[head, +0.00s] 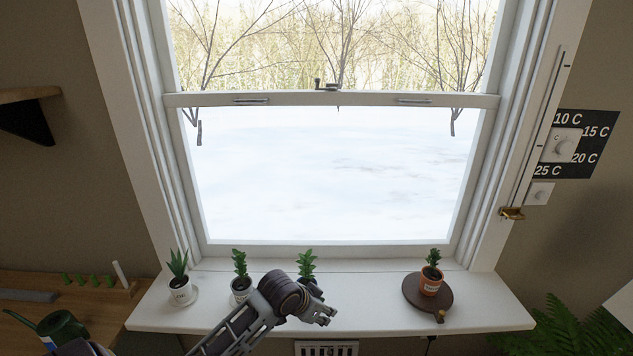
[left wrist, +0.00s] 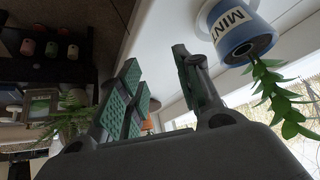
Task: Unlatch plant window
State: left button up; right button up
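The plant window fills the middle of the head view, with a white meeting rail (head: 365,100) across it. A small dark latch (head: 327,87) sits on top of this rail near its middle, with a short knob standing up at its left end. My left gripper (head: 324,314) is low over the front of the sill, far below the latch and touching nothing that I can see. In the left wrist view its fingers (left wrist: 160,85) are apart with nothing between them. My right gripper is not in view.
The white sill (head: 370,318) holds several potted plants, including one on a round dark board (head: 412,289). A mint pot (left wrist: 240,30) is close to my left fingers in the wrist view. A brass piece (head: 512,213) is on the right frame. Space before the glass is clear.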

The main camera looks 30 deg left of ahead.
pick_arm(q)
jog(key=w+a+r+t, duration=0.3)
jog(key=w+a+r, duration=0.3)
jog(key=w+r, duration=0.5)
jog(key=t+h, duration=0.2)
jog(key=t, duration=0.6)
send_near(314, 92)
jog(key=s+a+r, duration=0.2)
jog(key=s+r, duration=0.1)
jog(key=r, duration=0.1)
jog(key=shift+d+r+n, duration=0.1)
jog(key=shift+d+n, duration=0.1)
jog(key=shift+n, duration=0.2)
jog(key=shift+w, duration=0.2)
jog(key=shift+w+d+p, duration=0.55)
jog(key=shift+w+p, duration=0.5)
jog(key=shift+w, duration=1.15)
jog(key=shift+w+d+p, duration=0.55)
jog(key=shift+w+p, duration=0.5)
jog(key=shift+w, duration=1.1)
jog(key=shift+w+d+p, duration=0.55)
jog(key=shift+w+p, duration=0.5)
jog(key=shift+w, duration=1.15)
